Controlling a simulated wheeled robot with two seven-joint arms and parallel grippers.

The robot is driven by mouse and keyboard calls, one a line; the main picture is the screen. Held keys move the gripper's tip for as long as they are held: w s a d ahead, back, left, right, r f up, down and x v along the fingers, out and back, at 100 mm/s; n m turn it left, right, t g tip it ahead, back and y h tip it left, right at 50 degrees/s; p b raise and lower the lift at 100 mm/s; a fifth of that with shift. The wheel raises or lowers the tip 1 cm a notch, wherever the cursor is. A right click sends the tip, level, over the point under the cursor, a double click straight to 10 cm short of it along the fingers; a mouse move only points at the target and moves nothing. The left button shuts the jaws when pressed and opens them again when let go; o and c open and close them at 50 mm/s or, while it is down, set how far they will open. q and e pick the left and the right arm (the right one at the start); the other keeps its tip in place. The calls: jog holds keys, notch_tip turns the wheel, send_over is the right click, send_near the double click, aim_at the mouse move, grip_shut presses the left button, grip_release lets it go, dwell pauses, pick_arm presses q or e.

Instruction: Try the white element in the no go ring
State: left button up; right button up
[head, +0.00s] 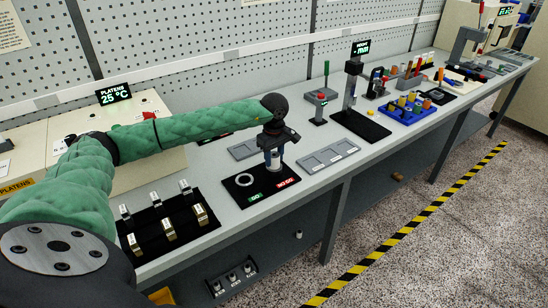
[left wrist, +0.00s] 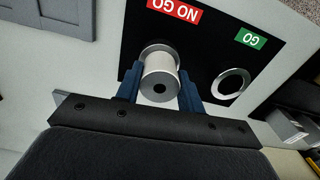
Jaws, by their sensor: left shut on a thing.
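The white element (left wrist: 160,72) is a short cylinder with a dark hole in its end, between the blue fingers of my left gripper (left wrist: 160,90). In the head view my left gripper (head: 272,158) points down over the NO GO side of the black gauge board (head: 232,194). The grey no go ring (left wrist: 158,47) shows only as an arc behind the element, beside the red NO GO label (left wrist: 174,10). The element lines up with this ring; I cannot tell whether it is inside. The GO ring (left wrist: 231,83) is empty, near the green label (left wrist: 250,39). My right gripper is not in view.
A black block stand with metal pieces (head: 169,229) is on the left, near the platens machine (head: 60,150). A height gauge (head: 352,90) stands farther along the bench. A tray of small parts (head: 232,277) is below.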

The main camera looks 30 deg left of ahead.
pick_arm(q)
jog(key=shift+w, duration=0.1)
dwell(0.7)
jog(key=shift+b, duration=0.35)
jog(key=shift+r, duration=0.15)
dwell(0.6)
jog(key=shift+r+p, duration=0.5)
jog(key=shift+r, duration=1.85)
